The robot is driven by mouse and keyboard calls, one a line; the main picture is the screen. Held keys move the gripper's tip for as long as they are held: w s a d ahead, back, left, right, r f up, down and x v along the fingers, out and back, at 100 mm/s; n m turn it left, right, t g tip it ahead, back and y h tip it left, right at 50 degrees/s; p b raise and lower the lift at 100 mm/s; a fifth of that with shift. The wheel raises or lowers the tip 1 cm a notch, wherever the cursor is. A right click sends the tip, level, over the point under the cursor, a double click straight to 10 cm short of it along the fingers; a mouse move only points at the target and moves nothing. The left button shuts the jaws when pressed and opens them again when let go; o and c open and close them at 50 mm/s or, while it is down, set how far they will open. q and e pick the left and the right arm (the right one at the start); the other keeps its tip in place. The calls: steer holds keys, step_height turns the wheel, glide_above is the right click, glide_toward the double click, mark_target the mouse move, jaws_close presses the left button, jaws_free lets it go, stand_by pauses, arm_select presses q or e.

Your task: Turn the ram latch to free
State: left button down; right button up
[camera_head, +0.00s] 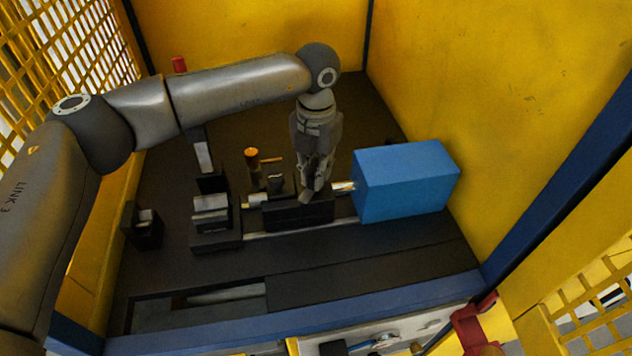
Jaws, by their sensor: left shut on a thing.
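My left gripper (313,192) reaches down from above, fingers close together, at the dark block (290,216) on the bench beside the blue box. It is shut on a small part that its fingers mostly hide; by its place I take this for the ram latch, but I cannot tell which way it is turned. A shiny rod (343,187), seemingly the ram's, shows between the gripper and the blue box (405,182). My right gripper is not in view.
An orange-topped post (252,158) stands just left of the gripper. Dark fixtures with metal parts (211,204) stand further left. Yellow walls (500,90) and mesh panels (75,35) enclose the dark bench. The bench front (370,275) is mostly clear.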

arm_select(q)
steer(key=n+b, duration=0.4)
steer(key=shift+w+f, duration=0.1)
steer(key=shift+r+n+b, duration=0.2)
steer(key=shift+n+b, duration=1.2)
steer(key=shift+n, duration=0.5)
steer(key=c, duration=1.4)
jaws_free()
steer(key=shift+c, duration=0.2)
step_height(320, 180, up, 12)
